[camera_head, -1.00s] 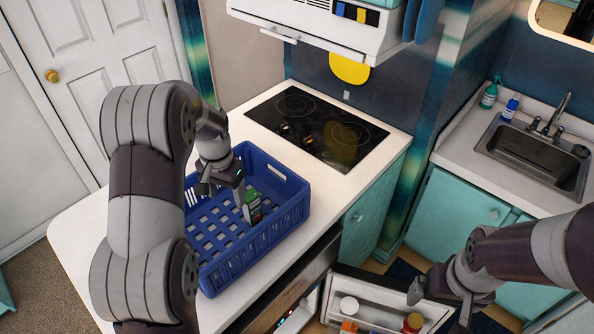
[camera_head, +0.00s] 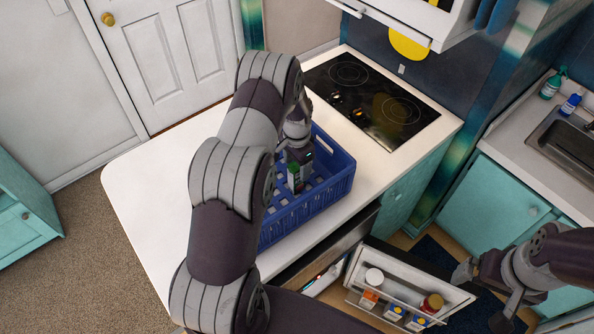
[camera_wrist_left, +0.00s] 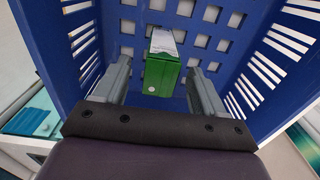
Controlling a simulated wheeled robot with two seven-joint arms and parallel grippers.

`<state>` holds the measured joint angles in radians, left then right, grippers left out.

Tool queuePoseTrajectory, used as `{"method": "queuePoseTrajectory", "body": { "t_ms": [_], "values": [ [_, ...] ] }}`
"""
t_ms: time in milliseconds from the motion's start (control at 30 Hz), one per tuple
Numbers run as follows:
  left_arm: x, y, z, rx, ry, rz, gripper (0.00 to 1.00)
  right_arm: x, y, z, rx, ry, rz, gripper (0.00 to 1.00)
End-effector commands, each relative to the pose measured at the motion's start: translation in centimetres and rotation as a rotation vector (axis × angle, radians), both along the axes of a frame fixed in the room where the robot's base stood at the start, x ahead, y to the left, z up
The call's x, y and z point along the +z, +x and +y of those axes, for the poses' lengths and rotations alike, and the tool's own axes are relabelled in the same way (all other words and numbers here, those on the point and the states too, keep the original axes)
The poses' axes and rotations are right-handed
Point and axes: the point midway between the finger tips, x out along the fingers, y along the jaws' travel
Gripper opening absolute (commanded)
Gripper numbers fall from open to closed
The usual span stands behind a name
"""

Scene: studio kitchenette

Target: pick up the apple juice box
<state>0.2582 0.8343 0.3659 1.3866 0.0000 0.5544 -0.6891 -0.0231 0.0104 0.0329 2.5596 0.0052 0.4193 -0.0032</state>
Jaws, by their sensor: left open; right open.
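The apple juice box (camera_head: 294,178), a small green and white carton, stands in the blue crate (camera_head: 338,185) on the white counter. My left gripper (camera_head: 299,160) reaches down into the crate at the box. In the left wrist view the green box (camera_wrist_left: 162,72) shows between the two open fingers of my left gripper (camera_wrist_left: 159,68), with a gap visible on each side. My left arm hides the crate's left part in the head view. My right gripper (camera_head: 482,297) is open and empty, near the open fridge door at the lower right.
The open fridge door (camera_head: 455,297) holds jars and several small cartons. A black cooktop (camera_head: 372,98) lies behind the crate. The counter's left part (camera_head: 150,195) is bare. A sink (camera_head: 570,145) is at the right.

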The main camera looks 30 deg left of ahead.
Motion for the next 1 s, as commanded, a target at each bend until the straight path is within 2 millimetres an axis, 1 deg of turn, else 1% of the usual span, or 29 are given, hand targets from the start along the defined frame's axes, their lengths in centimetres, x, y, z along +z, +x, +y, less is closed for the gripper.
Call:
{"method": "queuePoseTrajectory", "body": {
  "t_ms": [33,100,267,367,400,500,767,867,1000],
  "values": [
    [-0.4,-0.1,0.0,0.0,-0.001,0.003,0.7,0.4,0.0,0.0,0.0,0.0,0.001,1.0],
    [-0.8,-0.1,0.0,0.0,0.0,0.001,0.7,0.3,0.0,0.0,0.0,0.0,0.001,1.0],
    [-0.9,0.0,0.0,0.0,0.0,0.0,0.7,0.2,0.0,0.0,0.0,0.0,0.002,1.0],
    [-0.9,0.0,0.0,0.0,0.0,0.0,0.41,0.2,0.0,0.0,0.0,0.0,0.002,1.0],
    [-0.9,0.0,0.0,0.0,0.0,0.0,0.28,0.2,0.0,0.0,0.0,0.0,0.001,1.0],
    [-0.9,0.0,0.0,0.0,0.0,0.0,0.0,0.2,0.0,0.0,0.0,0.0,0.001,1.0],
    [-0.6,0.0,0.0,0.0,0.0,-0.001,0.0,0.0,0.0,0.0,0.0,0.0,0.001,1.0],
    [0.7,0.2,0.1,0.0,0.002,-0.006,0.0,-1.0,0.0,0.0,0.0,0.0,0.001,1.0],
    [4.1,0.1,0.0,0.0,0.002,-0.008,0.0,-2.7,0.0,0.0,0.0,0.0,0.001,1.0]
  ]
}}
